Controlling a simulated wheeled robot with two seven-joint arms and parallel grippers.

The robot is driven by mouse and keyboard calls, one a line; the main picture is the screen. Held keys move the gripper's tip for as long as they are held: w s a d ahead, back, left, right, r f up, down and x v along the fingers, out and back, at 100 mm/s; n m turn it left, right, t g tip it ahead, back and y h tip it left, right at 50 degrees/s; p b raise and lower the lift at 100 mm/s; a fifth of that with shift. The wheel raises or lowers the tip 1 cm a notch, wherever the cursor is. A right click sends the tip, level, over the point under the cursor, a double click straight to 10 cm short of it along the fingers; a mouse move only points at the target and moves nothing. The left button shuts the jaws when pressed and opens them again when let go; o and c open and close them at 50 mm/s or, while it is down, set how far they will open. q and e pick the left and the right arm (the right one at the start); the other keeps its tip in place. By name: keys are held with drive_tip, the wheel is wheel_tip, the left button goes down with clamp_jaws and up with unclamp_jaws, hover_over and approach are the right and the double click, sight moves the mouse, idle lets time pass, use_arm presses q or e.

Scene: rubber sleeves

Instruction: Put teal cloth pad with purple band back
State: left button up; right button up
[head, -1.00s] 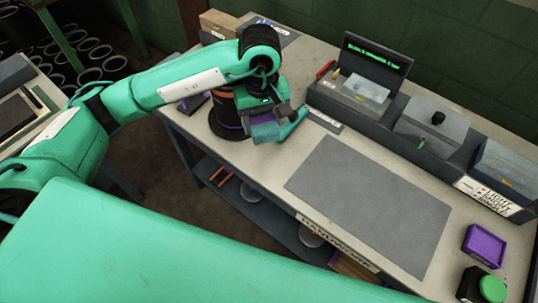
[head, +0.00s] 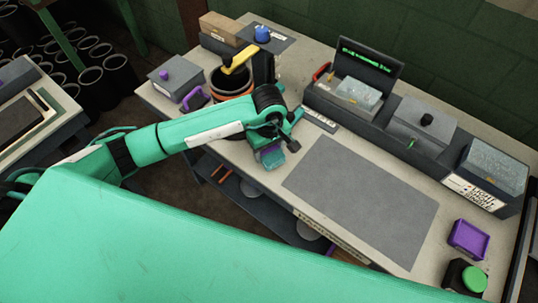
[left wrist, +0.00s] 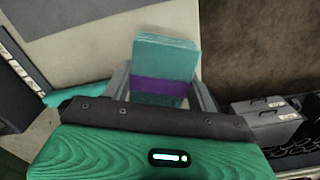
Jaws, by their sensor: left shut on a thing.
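The teal cloth pad with a purple band (head: 270,158) is in my left gripper (head: 277,147), near the front edge of the workbench. In the left wrist view the teal pad (left wrist: 165,55) sticks out past the jaws, with its purple band (left wrist: 160,90) between them. My left gripper (left wrist: 163,92) is shut on it. In the head view the arm partly hides the pad, and I cannot tell its exact height above the bench. My right gripper is not in view.
A grey mat (head: 360,200) lies bare on the bench. A purple tray (head: 468,238) and a green-topped button (head: 472,278) are at right. Grey boxes (head: 420,125) line the back. A black-and-orange pot (head: 228,84) and a purple-knobbed box (head: 176,77) stand at left.

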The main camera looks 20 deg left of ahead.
sight(269, 159)
use_arm(q)
drive_tip(key=shift+f, duration=0.55)
wheel_tip(269, 159, down, 3)
drive_tip(key=shift+f+p, duration=0.2)
drive_tip(key=shift+p, duration=0.35)
drive_tip(key=shift+f, duration=0.1)
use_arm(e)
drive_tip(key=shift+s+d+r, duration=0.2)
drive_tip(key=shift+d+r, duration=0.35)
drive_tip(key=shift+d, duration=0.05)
use_arm(q)
drive_tip(key=shift+f, duration=0.15)
drive_tip(key=o, duration=0.9)
drive_tip(key=shift+o, duration=0.2)
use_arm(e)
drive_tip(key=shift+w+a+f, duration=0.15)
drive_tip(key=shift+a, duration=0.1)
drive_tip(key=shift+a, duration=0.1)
